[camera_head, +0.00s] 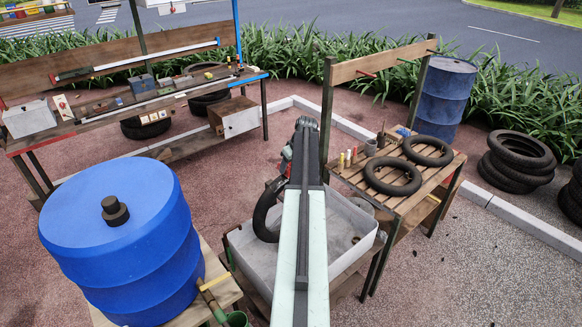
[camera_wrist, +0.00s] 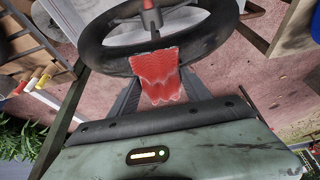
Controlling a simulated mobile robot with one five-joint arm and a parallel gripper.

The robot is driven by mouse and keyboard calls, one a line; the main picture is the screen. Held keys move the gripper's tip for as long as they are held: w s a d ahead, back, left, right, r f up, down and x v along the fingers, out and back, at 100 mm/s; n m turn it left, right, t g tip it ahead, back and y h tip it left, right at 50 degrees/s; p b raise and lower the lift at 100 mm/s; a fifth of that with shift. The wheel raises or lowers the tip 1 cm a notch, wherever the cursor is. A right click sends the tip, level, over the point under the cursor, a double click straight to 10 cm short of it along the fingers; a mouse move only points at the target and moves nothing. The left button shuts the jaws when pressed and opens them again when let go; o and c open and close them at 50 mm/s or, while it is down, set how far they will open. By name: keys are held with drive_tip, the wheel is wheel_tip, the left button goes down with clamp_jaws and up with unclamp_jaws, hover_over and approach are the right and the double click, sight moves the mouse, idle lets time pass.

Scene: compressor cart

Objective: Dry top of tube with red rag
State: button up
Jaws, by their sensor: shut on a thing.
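The red rag (camera_wrist: 158,72) is held between the two fingers of my gripper (camera_wrist: 160,88) in the wrist view. It is a crumpled, textured cloth that overlaps the near edge of a black tube (camera_wrist: 105,50). Whether rag and rubber touch, I cannot tell. In the head view the tube (camera_head: 263,217) shows as a dark curve at the left side of a grey tub (camera_head: 347,235). My arm hides the rest of it. My gripper (camera_head: 304,125) is at the far end of the arm there, its fingers and the rag not clearly visible.
A slatted table (camera_head: 430,177) with two black tubes (camera_head: 392,177) and small bottles (camera_head: 348,158) stands right of the tub. A large blue barrel (camera_head: 120,245) stands at the left. A workbench (camera_head: 90,125) is behind it. Stacked tires (camera_head: 515,160) lie at the right.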

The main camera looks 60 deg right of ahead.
drive_tip(key=shift+s, duration=0.1)
drive_tip(key=shift+s+a, duration=0.15)
drive_tip(key=shift+s, duration=0.25)
drive_tip(key=shift+s, duration=0.1)
drive_tip(key=shift+s+a, duration=0.2)
drive_tip(key=shift+s, duration=0.1)
drive_tip(key=shift+s+a, duration=0.1)
drive_tip(key=shift+s, duration=0.45)
drive_tip(key=shift+s+a+f, duration=0.1)
drive_tip(key=shift+s+a, duration=0.1)
drive_tip(key=shift+s, duration=0.2)
